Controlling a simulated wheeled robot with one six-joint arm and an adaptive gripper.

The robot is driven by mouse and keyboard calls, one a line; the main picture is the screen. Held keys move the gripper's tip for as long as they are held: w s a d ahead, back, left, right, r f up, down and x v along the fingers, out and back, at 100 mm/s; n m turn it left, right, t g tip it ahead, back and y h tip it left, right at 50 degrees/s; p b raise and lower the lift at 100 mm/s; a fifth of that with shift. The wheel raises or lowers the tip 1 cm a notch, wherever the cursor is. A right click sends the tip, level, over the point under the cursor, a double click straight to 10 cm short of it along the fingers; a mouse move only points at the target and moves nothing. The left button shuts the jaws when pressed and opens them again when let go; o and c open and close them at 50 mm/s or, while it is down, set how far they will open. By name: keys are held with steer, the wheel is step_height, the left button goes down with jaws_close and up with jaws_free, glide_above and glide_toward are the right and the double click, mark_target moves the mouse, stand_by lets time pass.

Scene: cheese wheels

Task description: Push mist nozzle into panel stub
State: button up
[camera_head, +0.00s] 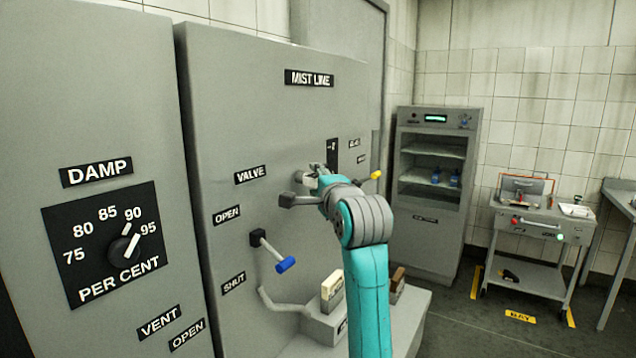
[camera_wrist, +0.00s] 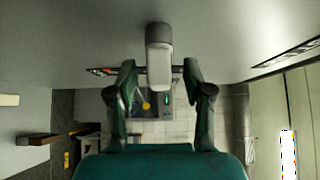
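The mist nozzle appears to be the pale, rounded block (camera_wrist: 159,72) between my fingers in the wrist view. Its upper end meets a darker grey round piece, seemingly the panel stub (camera_wrist: 158,34); how deep it sits I cannot tell. My gripper (camera_wrist: 160,72) is open, with a gap on each side of the pale block. In the head view my gripper (camera_head: 316,176) is close to the panel under the MIST LINE sign, where the pale block (camera_head: 309,182) shows small and partly hidden by the fingers.
A blue-ended valve lever (camera_head: 272,253) sticks out of the panel below left of my gripper. A yellow-ended handle (camera_head: 376,175) shows to its right. A ledge (camera_head: 405,318) with blocks on it lies below. A shelf cabinet (camera_head: 432,225) and a trolley (camera_head: 541,232) stand at the right.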

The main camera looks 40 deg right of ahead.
steer(key=v, duration=1.2)
stand_by(0.5)
